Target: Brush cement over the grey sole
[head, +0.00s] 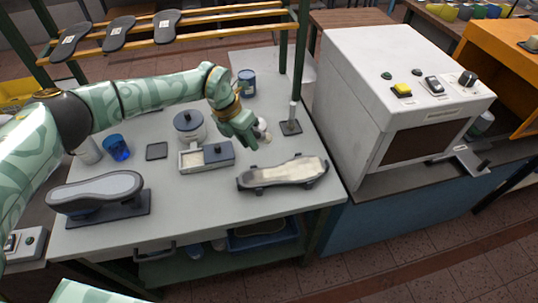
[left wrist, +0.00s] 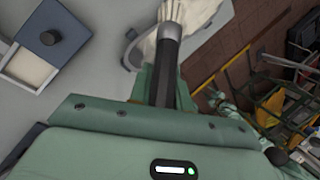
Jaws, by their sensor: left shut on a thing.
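My left gripper (head: 242,133) is over the table, shut on a brush. In the left wrist view the brush (left wrist: 168,32) has a dark handle, a metal collar and pale bristles pointing away from the gripper (left wrist: 163,98). A grey sole (head: 97,187), face up, sits on a dark stand at the table's front left, well away from the gripper. A shallow tray (head: 192,160) of cream cement, with a blue-grey knobbed block at one end, lies left of the gripper; it also shows in the left wrist view (left wrist: 25,68). My right gripper is not in view.
A dark-edged piece with a cream face (head: 285,172) lies at front right. A lidded pot (head: 189,126), blue cup (head: 117,147) and blue can (head: 247,83) stand on the table. A green post (head: 298,70) and white machine (head: 385,90) bound the right side.

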